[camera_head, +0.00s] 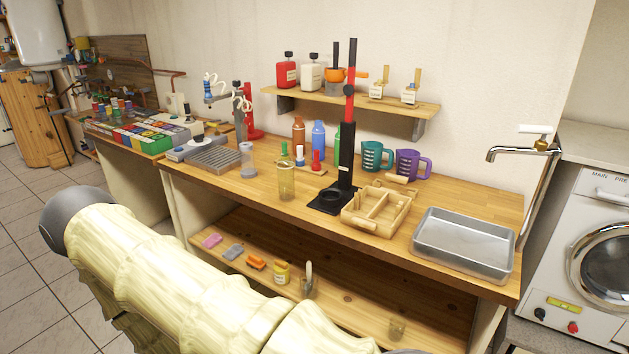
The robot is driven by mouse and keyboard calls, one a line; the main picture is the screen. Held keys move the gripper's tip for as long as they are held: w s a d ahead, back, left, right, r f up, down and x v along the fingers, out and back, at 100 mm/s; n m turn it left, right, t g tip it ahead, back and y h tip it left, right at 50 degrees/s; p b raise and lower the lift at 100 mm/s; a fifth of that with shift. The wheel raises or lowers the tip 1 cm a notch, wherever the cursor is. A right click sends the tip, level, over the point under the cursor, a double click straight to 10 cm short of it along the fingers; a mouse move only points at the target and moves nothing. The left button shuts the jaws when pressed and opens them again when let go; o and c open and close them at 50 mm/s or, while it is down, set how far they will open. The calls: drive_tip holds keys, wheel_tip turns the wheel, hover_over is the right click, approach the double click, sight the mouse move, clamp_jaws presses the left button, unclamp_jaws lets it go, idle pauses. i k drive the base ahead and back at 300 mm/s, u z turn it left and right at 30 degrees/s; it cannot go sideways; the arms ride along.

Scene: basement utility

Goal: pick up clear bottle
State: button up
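A clear, greyish bottle-like vessel (247,162) stands upright on the wooden workbench (200,178), just right of the grey rack. A second see-through vessel (286,183), yellowish against the wood, stands nearer the bench's front edge, left of the black stand. I cannot tell for certain which of the two is the clear bottle. My cream-coloured arm crosses the lower left foreground, in front of the bench. My gripper is not in view.
A red-and-black stand (345,150), a wooden divided tray (377,210), a metal pan (463,243), and teal (376,156) and purple (412,165) jugs occupy the bench. Coloured bottles stand behind. A lower shelf (345,302) holds small items. A wall shelf (355,103) hangs above.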

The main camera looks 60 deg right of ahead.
sight(285, 166)
drive_tip(key=z, duration=1.4)
